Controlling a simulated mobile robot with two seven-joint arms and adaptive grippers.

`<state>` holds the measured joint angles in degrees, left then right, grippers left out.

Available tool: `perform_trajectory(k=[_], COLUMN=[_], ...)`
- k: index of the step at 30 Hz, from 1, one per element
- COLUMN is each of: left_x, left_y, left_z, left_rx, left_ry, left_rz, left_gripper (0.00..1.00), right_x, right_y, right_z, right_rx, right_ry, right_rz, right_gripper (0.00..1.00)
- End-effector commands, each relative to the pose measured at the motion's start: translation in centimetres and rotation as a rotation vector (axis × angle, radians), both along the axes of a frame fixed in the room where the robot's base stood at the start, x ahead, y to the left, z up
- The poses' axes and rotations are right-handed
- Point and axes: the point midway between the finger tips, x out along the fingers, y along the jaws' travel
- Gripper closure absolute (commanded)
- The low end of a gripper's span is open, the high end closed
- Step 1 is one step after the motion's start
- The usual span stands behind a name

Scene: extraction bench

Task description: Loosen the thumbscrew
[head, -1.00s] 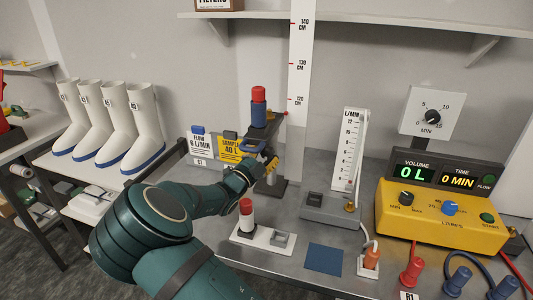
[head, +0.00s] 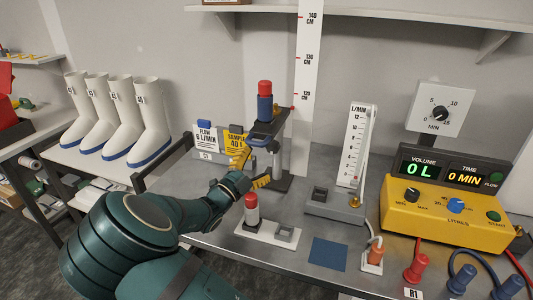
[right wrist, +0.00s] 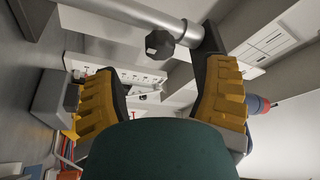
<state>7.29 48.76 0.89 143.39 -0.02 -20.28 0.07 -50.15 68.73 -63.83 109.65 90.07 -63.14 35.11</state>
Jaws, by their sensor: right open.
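The thumbscrew (right wrist: 159,44) is a black faceted knob on the silver pole (right wrist: 130,14) of the stand in the right wrist view. In the head view I cannot make out the knob. The stand's pole (head: 284,152) carries a dark bracket (head: 266,130) with a red-topped blue cylinder (head: 265,106) on it. My right gripper (head: 252,168) is open, its yellow fingers spread beside the stand. In the right wrist view the right gripper (right wrist: 166,72) is empty, with the knob ahead of the gap between its fingers, apart from both. My left gripper is not in view.
A white holder with a red-topped white cylinder (head: 251,211) stands in front of the stand. A flowmeter (head: 358,150) and a yellow control box (head: 440,213) are to the right. Sign cards (head: 205,138) stand behind my wrist. A blue mat (head: 328,253) lies on the bench.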

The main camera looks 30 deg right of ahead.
Motion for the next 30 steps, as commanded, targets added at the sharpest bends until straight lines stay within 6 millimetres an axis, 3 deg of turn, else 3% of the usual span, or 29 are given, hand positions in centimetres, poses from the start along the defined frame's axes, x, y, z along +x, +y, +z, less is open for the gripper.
perform_trajectory(k=[3,9,26,30], left_x=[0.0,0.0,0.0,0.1], left_y=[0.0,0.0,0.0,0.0], left_z=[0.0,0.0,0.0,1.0], left_rx=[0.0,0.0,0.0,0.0], left_ry=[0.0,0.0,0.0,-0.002], left_rz=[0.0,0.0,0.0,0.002], left_gripper=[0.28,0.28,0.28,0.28], right_x=[-0.7,-1.4,-1.5,-1.5], right_y=[1.9,3.5,3.7,3.7], right_z=[-0.4,-0.8,-0.8,0.1], right_rx=[0.0,0.0,0.0,0.0], right_ry=[-0.001,-0.001,0.0,0.0], right_rz=[0.002,-0.001,-0.001,-0.001], right_gripper=[0.28,0.28,0.28,0.28])
